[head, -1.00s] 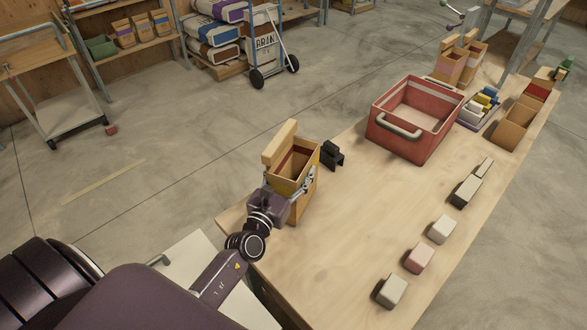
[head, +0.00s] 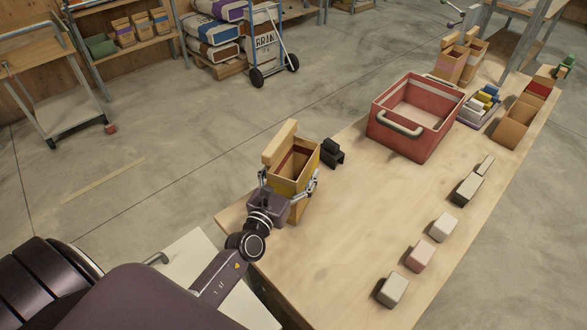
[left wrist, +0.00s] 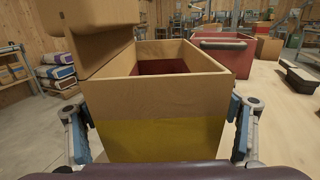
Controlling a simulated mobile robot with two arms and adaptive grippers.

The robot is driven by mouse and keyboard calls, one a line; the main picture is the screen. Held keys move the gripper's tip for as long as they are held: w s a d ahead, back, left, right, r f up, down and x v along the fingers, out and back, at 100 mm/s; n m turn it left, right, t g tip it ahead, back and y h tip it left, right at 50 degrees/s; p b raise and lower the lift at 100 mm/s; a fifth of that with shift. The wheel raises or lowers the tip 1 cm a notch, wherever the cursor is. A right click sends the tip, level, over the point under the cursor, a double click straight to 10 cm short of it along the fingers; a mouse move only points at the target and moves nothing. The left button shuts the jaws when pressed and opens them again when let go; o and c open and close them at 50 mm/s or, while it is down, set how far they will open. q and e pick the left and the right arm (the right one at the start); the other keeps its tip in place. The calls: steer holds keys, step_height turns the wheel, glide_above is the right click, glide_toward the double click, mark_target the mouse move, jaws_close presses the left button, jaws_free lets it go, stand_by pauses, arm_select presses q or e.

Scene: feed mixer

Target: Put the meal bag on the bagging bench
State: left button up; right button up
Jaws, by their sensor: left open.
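A tan open-topped bag with a yellow band, which looks like the meal bag (head: 298,176), stands upright at the left end of the wooden bench (head: 335,245). It fills the middle of the left wrist view (left wrist: 165,110), with a dark red inside. My left gripper (head: 288,180) is open, with one finger on each side of the bag. In the left wrist view, the fingers of my left gripper (left wrist: 162,130) look slightly apart from the bag's sides. The bag's base is partly hidden by the gripper. My right gripper is not in view.
A black holder (head: 332,154) stands close behind the bag. A red crate (head: 415,120) with a grey handle is farther along the bench. Several small blocks line the right edge, including a pink one (head: 420,256). The bench's front middle is clear.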

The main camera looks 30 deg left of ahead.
arm_select(q)
steer(key=s, duration=1.2)
steer(key=shift+d, duration=0.35)
